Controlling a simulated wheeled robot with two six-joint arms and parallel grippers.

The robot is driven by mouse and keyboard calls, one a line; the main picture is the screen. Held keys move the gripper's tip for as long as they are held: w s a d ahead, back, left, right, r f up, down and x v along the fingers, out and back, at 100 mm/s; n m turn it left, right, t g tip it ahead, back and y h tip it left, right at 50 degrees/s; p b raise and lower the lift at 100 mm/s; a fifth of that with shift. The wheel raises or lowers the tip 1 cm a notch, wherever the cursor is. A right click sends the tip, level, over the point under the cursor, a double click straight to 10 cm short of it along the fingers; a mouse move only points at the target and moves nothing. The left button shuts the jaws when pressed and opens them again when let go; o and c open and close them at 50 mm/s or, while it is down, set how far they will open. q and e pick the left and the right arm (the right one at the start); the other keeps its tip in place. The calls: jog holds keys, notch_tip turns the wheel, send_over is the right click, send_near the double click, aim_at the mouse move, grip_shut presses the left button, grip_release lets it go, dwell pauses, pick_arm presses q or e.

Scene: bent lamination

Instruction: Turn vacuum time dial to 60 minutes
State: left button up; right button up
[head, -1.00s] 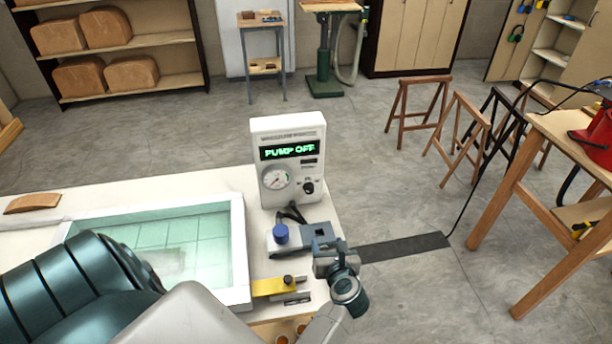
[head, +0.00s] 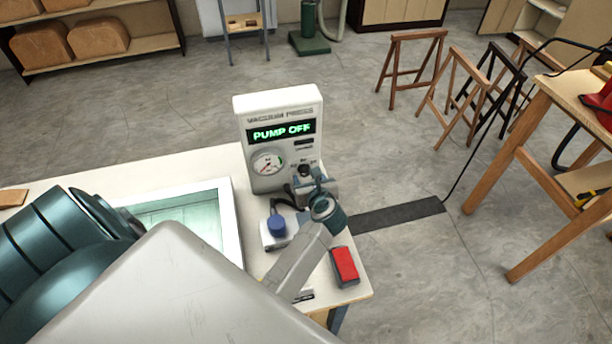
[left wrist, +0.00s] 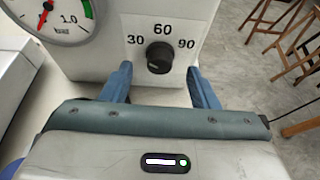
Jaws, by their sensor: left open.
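The white vacuum press (head: 278,105) stands at the back of the table, its green display reading PUMP OFF. Its black time dial (left wrist: 159,57) shows in the left wrist view under the printed numbers 30, 60 and 90. I cannot tell clearly where the dial points. In the head view the dial (head: 304,170) is partly hidden by my gripper. My left gripper (left wrist: 161,84) is open and empty, with its blue fingers apart, one to each side and a little below the dial. In the head view the left gripper (head: 314,186) is against the lower right of the panel. My right gripper is not seen.
A round gauge (head: 268,163) is left of the dial. A blue knob (head: 277,225) on a grey block is left of my gripper. A red block (head: 345,265) lies near the table's right edge. A framed glass-topped bed (head: 232,225) is at left.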

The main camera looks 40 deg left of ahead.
aim_at(306, 173)
pick_arm(q)
jog(key=x, duration=0.3)
jog(key=shift+b, duration=0.4)
jog(key=shift+a, duration=0.1)
jog(key=c, duration=0.9)
jog(key=shift+w, duration=0.1)
jog(key=shift+c, duration=0.2)
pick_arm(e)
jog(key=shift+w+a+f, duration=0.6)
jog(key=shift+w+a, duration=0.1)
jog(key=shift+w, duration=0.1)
